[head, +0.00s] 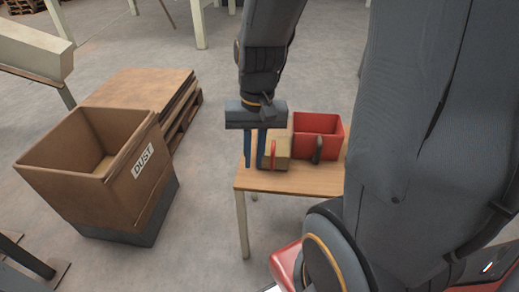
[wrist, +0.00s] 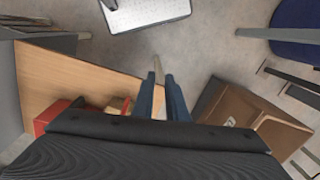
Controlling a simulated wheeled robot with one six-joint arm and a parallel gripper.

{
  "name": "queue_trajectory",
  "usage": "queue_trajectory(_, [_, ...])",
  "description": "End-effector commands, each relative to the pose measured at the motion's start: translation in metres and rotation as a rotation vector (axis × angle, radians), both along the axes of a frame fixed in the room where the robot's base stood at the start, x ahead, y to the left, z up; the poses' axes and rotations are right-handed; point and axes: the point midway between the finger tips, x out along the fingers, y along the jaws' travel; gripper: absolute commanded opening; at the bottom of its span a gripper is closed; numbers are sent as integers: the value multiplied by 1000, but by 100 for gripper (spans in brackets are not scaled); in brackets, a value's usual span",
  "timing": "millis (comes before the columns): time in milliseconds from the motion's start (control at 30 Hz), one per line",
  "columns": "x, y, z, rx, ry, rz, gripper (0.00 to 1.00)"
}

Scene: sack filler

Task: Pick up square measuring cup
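A red square open-topped container (head: 318,126) stands on a small wooden table (head: 300,181). A dark upright handle-like piece (head: 318,150) shows at its front; I take this to be the square measuring cup, though I cannot be sure. A tan box-like item with some red (head: 276,155) sits beside it to the left. My gripper (head: 254,166) is at the table's left edge, left of the tan item, fingers pointing down with a gap between them. In the wrist view the fingers (wrist: 161,78) are apart and nothing shows held; the red container (wrist: 48,117) is partly hidden by my gripper body.
A brown bin marked DUST (head: 95,158) stands on the floor to the left. A pallet with stacked brown sheets (head: 140,92) lies behind it. Open floor lies between the bin and the table. The table (wrist: 62,75) also shows in the wrist view.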

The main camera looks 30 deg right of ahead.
Motion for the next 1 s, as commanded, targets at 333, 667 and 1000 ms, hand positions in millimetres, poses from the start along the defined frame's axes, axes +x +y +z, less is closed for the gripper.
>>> queue_trajectory(333, [82, -122, -25, 250, 126, -1279, 12])
queue_trajectory(667, [103, -179, -43, 366, 189, -1736, 12])
queue_trajectory(1000, [115, -163, -90, 367, 192, -1743, 12])
